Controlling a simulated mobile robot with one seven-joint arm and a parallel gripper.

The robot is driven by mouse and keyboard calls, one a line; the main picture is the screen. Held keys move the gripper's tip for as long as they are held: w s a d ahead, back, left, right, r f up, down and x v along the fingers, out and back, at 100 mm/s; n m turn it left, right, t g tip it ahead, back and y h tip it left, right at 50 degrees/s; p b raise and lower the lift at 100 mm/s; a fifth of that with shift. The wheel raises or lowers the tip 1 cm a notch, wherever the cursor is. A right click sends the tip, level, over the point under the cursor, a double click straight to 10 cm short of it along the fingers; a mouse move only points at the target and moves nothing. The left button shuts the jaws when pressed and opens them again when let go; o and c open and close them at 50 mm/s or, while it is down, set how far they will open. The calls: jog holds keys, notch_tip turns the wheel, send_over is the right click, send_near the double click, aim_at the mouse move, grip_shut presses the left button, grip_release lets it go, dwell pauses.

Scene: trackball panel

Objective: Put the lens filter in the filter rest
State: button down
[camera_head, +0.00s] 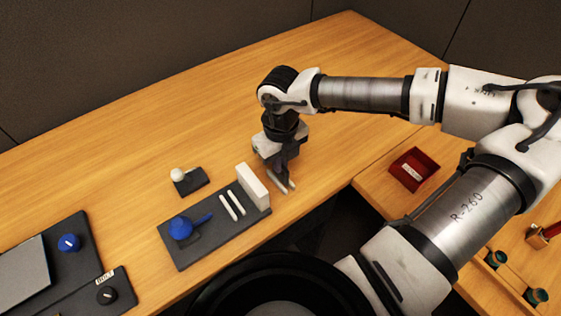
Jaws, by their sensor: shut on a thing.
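My gripper (284,183) is low over the table, just right of an upright white block (253,186). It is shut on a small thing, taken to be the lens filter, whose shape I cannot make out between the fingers. A dark board (194,258) lies left of my gripper. It carries the white block at its right end and two parallel white strips (232,206) beside it. The strips and block look like the filter rest, but I cannot be sure. I cannot tell whether my fingers touch the block.
A blue round piece with a handle (181,227) sits on the board's left part. A white ball on a black block (178,174) stands behind. Panels with a blue knob (69,243) and a black knob (107,295) are left. A red tray (414,169) is right, past a gap.

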jog(key=shift+f, duration=0.8)
jog(key=shift+f, duration=0.15)
jog(key=c, duration=1.6)
grip_release()
jog(key=shift+o, duration=0.2)
notch_tip(320, 180, up, 12)
jog(key=b, duration=0.1)
jog(key=shift+r, duration=0.2)
jog(key=shift+s+f, duration=0.1)
